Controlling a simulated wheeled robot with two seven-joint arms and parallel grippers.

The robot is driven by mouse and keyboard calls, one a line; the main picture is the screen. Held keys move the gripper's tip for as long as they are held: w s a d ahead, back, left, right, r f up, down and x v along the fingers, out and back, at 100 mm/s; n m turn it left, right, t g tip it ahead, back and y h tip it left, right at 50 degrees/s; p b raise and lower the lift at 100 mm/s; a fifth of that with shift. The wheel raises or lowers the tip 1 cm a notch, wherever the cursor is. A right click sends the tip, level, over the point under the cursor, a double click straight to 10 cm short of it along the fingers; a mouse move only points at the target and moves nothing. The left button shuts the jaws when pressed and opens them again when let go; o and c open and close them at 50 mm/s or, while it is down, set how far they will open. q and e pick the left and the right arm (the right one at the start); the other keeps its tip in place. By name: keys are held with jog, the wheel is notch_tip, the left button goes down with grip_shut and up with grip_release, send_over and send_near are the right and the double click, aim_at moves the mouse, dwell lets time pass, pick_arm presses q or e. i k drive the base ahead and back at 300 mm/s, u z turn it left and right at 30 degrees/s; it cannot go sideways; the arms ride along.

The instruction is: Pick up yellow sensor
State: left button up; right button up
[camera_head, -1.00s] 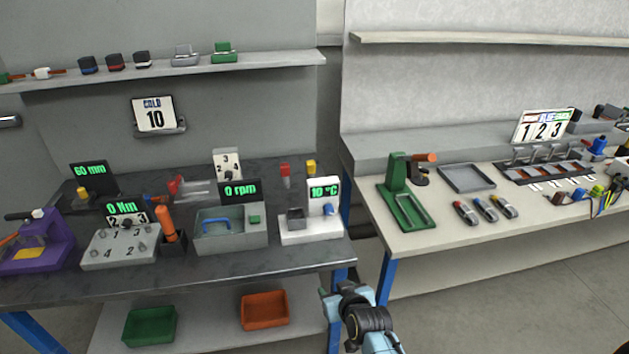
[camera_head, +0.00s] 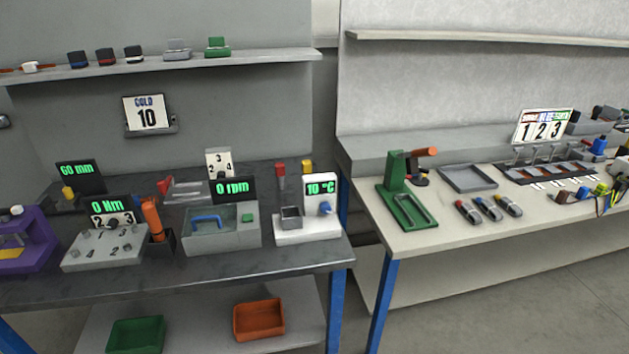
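A small yellow upright piece (camera_head: 307,167), which may be the yellow sensor, stands on the dark left table behind the white "10 °C" device (camera_head: 307,228). A similar red piece (camera_head: 280,169) stands just left of it. Another small yellow piece (camera_head: 68,193) is at the far left by the "60 mm" display (camera_head: 80,177). Neither yellow piece is clear enough to name for sure. Neither of my grippers shows in the head view.
The left table (camera_head: 270,262) also holds a grey "0 rpm" box (camera_head: 222,240) and a "0 Nm" block (camera_head: 105,247). The right table (camera_head: 450,235) holds a green stand (camera_head: 395,190) and a grey tray (camera_head: 466,178). Orange (camera_head: 258,320) and green (camera_head: 136,335) bins sit on the lower shelf.

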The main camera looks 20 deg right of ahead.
aim_at(305, 164)
jog(key=z, duration=0.5)
jog(key=k, duration=0.55)
jog(key=z, duration=0.25)
jog(key=i, duration=0.25)
jog(key=u, duration=1)
jog(key=i, duration=1.1)
jog(key=z, duration=0.65)
jog(key=i, duration=0.75)
jog(key=z, duration=0.85)
